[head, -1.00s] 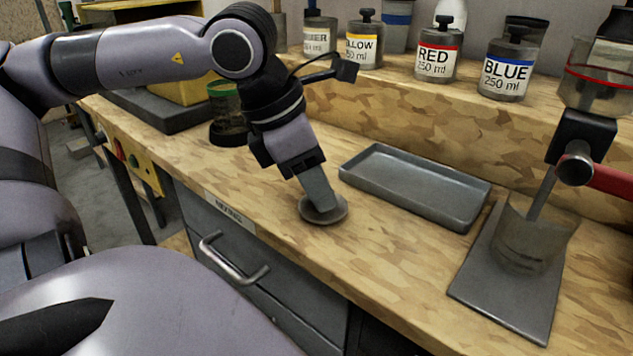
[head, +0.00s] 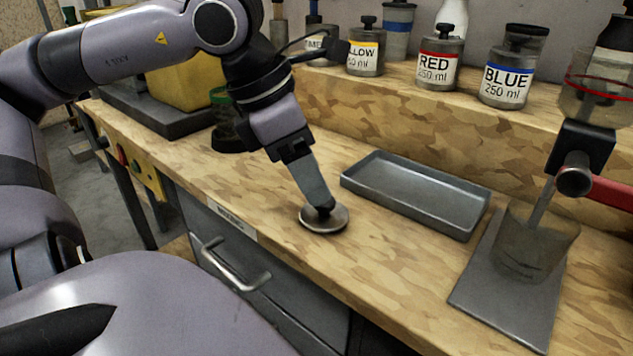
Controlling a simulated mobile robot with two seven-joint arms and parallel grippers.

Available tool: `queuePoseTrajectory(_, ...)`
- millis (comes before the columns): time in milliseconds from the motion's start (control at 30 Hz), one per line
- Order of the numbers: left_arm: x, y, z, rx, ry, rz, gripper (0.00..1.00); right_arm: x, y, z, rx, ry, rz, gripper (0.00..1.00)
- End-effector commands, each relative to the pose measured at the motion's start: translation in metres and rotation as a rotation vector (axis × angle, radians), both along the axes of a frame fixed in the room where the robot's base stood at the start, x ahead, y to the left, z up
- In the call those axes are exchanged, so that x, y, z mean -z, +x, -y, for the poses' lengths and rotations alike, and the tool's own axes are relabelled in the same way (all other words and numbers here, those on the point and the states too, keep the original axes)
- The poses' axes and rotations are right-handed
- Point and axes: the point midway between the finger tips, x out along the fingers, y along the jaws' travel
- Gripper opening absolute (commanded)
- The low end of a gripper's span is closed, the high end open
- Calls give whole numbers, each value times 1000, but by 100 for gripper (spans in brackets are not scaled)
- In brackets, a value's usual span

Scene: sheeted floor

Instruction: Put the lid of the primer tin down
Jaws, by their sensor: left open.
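A round grey metal lid (head: 337,221) with a dark knob lies flat on the wooden bench top, near the front edge and left of the grey tray. My left gripper (head: 322,206) points down at the lid from the upper left. Its jaws are open and its tips are right at the knob, partly covering it. I cannot tell whether they still touch it. A bottle (head: 316,46) with a label ending in "IMER" stands on the back shelf, partly hidden by my left arm. My right gripper is not in view.
The empty grey tray (head: 415,190) lies right of the lid. A clear beaker (head: 530,255) stands on a grey plate (head: 497,297) under a stirrer. Red (head: 437,70) and blue (head: 505,87) bottles stand on the shelf. A green-rimmed jar (head: 222,135) is behind my arm.

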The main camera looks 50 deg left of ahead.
Motion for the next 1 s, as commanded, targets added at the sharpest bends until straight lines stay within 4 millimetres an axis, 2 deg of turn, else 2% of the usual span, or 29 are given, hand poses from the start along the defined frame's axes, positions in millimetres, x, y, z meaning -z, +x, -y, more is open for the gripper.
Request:
queuePoseTrajectory(33, -12, -3, -2, 0, -1, 8, 55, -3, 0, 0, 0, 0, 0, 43)
queuePoseTrajectory(200, -42, -14, -9, 0, 0, 6, 55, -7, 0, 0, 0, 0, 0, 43)
queuePoseTrajectory(433, -72, -25, -16, 0, 2, 3, 55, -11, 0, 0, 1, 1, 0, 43)
queuePoseTrajectory(600, -79, -28, -17, 1, 1, 1, 55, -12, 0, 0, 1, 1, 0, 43)
queuePoseTrajectory(1000, -79, -28, -17, 1, 2, 0, 55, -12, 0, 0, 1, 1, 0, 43)
